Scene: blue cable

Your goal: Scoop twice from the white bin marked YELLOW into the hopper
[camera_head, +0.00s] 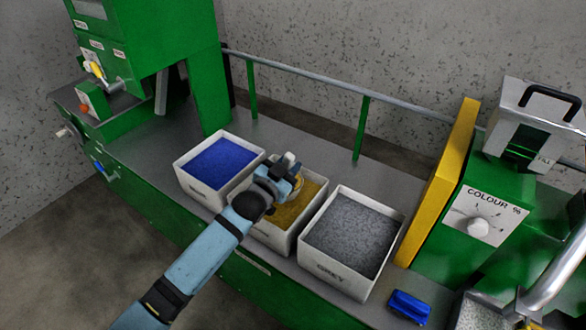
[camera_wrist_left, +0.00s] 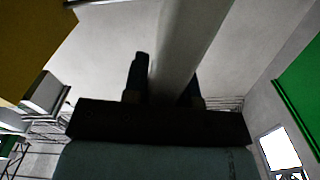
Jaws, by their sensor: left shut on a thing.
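The white bin (camera_head: 270,236) with yellow granules (camera_head: 297,210) stands in the middle of three bins; its marking is too small or hidden to read. My left gripper (camera_head: 284,174) is over this bin, its arm crossing the bin's left side. It is shut on a pale, rod-like handle (camera_wrist_left: 188,45), seen between the dark fingers in the left wrist view. I take this for the scoop's handle; the scoop's bowl cannot be made out. A metal box with a black handle (camera_head: 532,116) on the green machine at right may be the hopper; I cannot tell. My right gripper is out of view.
A bin of blue granules (camera_head: 198,192) stands to the left, and a bin marked GREY (camera_head: 335,275) to the right. A yellow upright panel (camera_head: 440,182) and a green COLOUR % box (camera_head: 481,222) stand farther right. A blue object (camera_head: 410,306) lies near the bench front. A rail runs behind.

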